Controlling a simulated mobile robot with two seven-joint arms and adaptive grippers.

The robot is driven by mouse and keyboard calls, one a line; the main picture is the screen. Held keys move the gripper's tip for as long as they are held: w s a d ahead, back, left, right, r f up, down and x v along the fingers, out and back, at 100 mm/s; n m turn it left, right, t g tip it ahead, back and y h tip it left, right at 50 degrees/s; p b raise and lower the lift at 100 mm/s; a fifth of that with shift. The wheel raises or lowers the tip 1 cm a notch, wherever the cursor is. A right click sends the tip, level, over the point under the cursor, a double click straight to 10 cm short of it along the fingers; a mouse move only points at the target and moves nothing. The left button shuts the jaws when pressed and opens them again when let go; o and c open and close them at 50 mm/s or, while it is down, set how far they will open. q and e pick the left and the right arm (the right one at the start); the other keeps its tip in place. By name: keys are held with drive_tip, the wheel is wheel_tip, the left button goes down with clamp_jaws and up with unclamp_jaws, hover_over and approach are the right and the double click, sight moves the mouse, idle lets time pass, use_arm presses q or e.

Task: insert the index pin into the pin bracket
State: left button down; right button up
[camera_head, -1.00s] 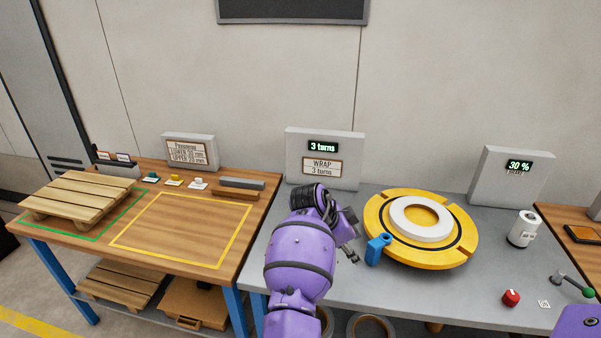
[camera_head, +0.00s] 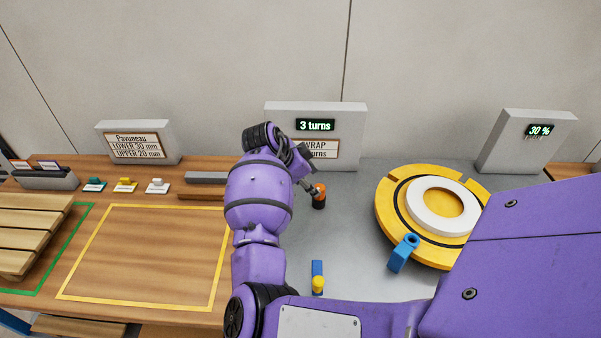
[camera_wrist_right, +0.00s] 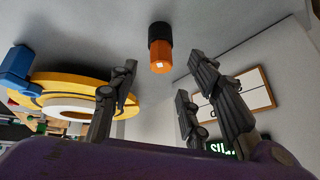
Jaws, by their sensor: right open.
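An orange-and-black cylinder (camera_head: 319,195), which I take to be the index pin, stands upright on the grey table. The blue pin bracket (camera_head: 403,253), with a round hole in its top, is at the front left edge of the yellow turntable. My right gripper (camera_head: 309,186) is just left of the cylinder, partly hidden by its own wrist. In the right wrist view its spread fingers (camera_wrist_right: 160,82) are empty, and the cylinder (camera_wrist_right: 160,48) shows beyond the fingertips. The bracket (camera_wrist_right: 16,66) is at the left there. My left gripper is out of view.
The yellow turntable (camera_head: 386,220) carries a white ring (camera_head: 420,205). A blue piece with a yellow ball (camera_head: 318,280) is near the table front. The "3 turns" display box (camera_head: 285,125) stands behind the gripper. My purple arm covers the lower right.

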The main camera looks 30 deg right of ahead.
sight(319, 188)
drive_tip(key=x, duration=0.6)
drive_tip(key=shift+s, duration=0.15)
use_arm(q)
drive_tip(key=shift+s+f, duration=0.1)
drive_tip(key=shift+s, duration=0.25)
use_arm(e)
drive_tip(key=shift+d+f, duration=0.25)
drive_tip(key=shift+f, duration=0.1)
clamp_jaws()
drive_tip(key=c, duration=0.6)
unclamp_jaws()
drive_tip(key=shift+c, duration=0.2)
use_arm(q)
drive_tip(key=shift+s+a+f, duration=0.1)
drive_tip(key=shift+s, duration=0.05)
use_arm(e)
clamp_jaws()
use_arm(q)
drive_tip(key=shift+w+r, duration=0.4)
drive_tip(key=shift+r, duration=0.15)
use_arm(e)
drive_tip(key=shift+r, duration=0.6)
